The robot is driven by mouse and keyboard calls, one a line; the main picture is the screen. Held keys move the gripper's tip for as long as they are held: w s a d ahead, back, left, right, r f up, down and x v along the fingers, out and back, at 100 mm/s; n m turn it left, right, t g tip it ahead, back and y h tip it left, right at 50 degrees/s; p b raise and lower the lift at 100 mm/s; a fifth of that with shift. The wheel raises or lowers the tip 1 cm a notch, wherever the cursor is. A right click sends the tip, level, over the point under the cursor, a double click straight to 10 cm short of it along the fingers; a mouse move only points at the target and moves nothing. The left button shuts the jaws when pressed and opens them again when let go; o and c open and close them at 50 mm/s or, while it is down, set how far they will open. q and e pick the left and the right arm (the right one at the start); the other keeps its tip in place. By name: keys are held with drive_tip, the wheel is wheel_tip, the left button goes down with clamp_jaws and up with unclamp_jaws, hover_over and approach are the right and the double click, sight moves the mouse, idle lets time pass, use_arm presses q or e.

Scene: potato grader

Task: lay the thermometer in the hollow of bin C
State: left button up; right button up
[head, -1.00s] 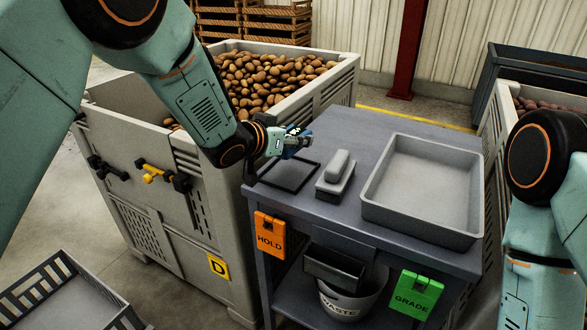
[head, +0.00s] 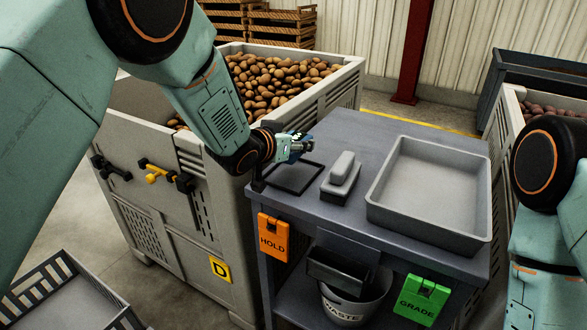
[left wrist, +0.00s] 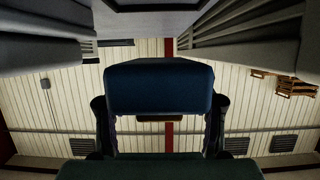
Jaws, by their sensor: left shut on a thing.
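My left gripper (head: 303,147) is in the head view, above the left back part of the grey table, near a thin dark square frame. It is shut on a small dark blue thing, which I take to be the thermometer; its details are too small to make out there. In the left wrist view the dark blue block (left wrist: 158,88) spans the space between the fingers. No label for bin C shows, and I see no hollow. My right arm stands at the right edge; its gripper is out of view.
The grey table (head: 350,128) holds the dark frame (head: 295,192), a grey block with a handle (head: 341,175) and an empty grey tray (head: 430,240). Bin D (head: 190,262), with potatoes, stands left of it. Another potato bin (head: 510,100) is at right. A waste bucket (head: 350,308) sits below.

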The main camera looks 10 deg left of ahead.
use_arm(q)
drive_tip(key=shift+w+d+f, duration=0.15)
drive_tip(key=shift+d+f, duration=0.05)
drive_tip(key=shift+f, duration=0.9)
drive_tip(key=shift+f+b, duration=0.5)
drive_tip(key=shift+f, duration=1.5)
drive_tip(key=shift+f, duration=0.2)
drive_tip(key=o, duration=1.4)
drive_tip(key=shift+c, duration=0.2)
